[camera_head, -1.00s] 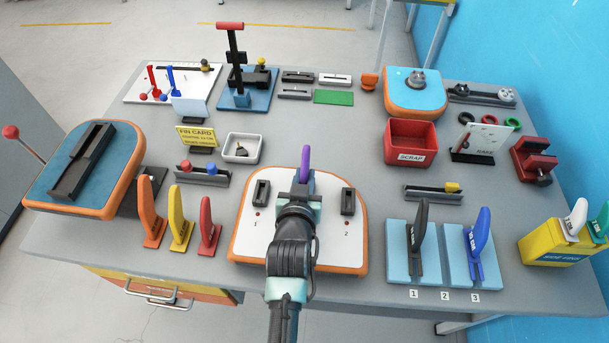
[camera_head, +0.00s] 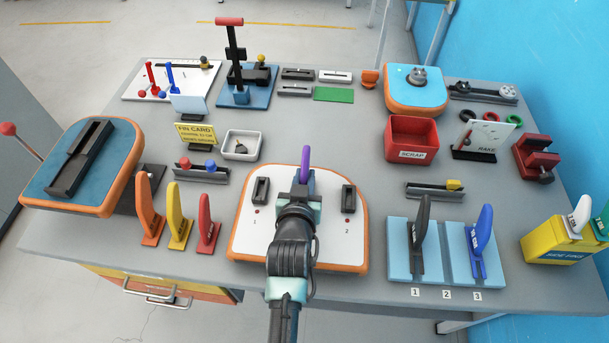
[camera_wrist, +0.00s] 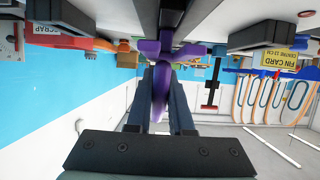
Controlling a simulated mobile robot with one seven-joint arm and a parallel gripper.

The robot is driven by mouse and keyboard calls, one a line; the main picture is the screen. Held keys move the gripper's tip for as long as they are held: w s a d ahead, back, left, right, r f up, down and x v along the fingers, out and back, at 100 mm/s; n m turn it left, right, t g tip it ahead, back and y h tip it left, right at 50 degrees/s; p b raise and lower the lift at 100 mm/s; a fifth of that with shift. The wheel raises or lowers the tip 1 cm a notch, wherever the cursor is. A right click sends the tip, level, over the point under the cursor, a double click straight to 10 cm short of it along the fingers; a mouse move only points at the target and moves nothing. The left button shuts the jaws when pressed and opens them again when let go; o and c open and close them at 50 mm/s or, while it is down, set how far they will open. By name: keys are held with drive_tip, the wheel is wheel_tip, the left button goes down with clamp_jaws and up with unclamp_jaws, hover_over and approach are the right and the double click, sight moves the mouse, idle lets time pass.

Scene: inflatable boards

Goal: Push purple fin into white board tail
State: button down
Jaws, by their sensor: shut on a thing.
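The purple fin (camera_head: 305,166) stands up beyond my gripper (camera_head: 301,186) over the middle of the white board tail (camera_head: 262,240). The white board has an orange rim and lies at the front centre of the table. In the wrist view the purple fin (camera_wrist: 160,85) sits between the two dark fingers of my gripper (camera_wrist: 160,98), which is shut on it. The fin's base meets a dark part in the wrist view; how deep it sits there I cannot tell. My arm hides the middle and front of the board.
Two black fin boxes, left (camera_head: 261,191) and right (camera_head: 348,198), flank my gripper on the board. Orange, yellow and red fins (camera_head: 208,225) stand to the left. A light blue rack (camera_head: 398,262) holds black and blue fins to the right. A red scrap bin (camera_head: 411,139) stands behind.

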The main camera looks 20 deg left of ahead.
drive_tip(key=shift+f+b, duration=0.7)
drive_tip(key=shift+f, duration=0.15)
drive_tip(key=c, duration=0.7)
unclamp_jaws()
drive_tip(key=v, duration=1.3)
drive_tip(key=shift+b, duration=0.3)
